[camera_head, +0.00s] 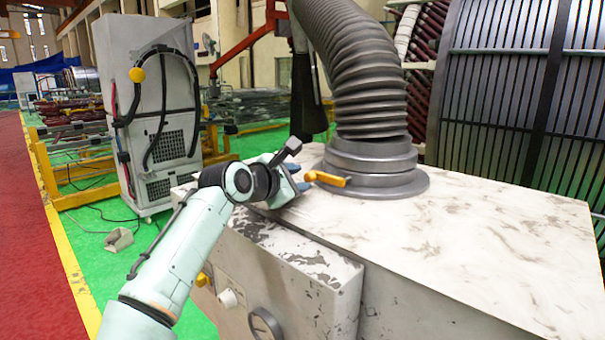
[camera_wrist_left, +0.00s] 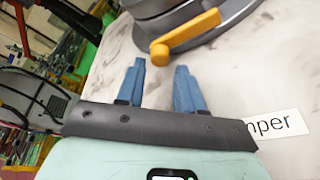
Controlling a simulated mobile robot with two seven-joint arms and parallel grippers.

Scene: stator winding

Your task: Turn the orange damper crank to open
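The orange damper crank (camera_head: 325,178) sticks out to the left from the grey collar (camera_head: 372,182) at the foot of the ribbed duct, on top of the white cabinet. In the left wrist view the crank (camera_wrist_left: 187,35) lies just beyond my fingertips, its rounded end nearest them. My left gripper (camera_head: 296,177) is just left of the crank's free end and apart from it. Its two blue fingers (camera_wrist_left: 162,65) are spread with nothing between them. My right gripper is in neither view.
The worn white cabinet top (camera_head: 480,235) is mostly clear to the right. A label ending in "mper" (camera_wrist_left: 275,125) lies on it beside my gripper. The thick ribbed duct (camera_head: 365,80) rises behind the crank. A gauge (camera_head: 265,325) and knob (camera_head: 228,298) sit on the cabinet's front.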

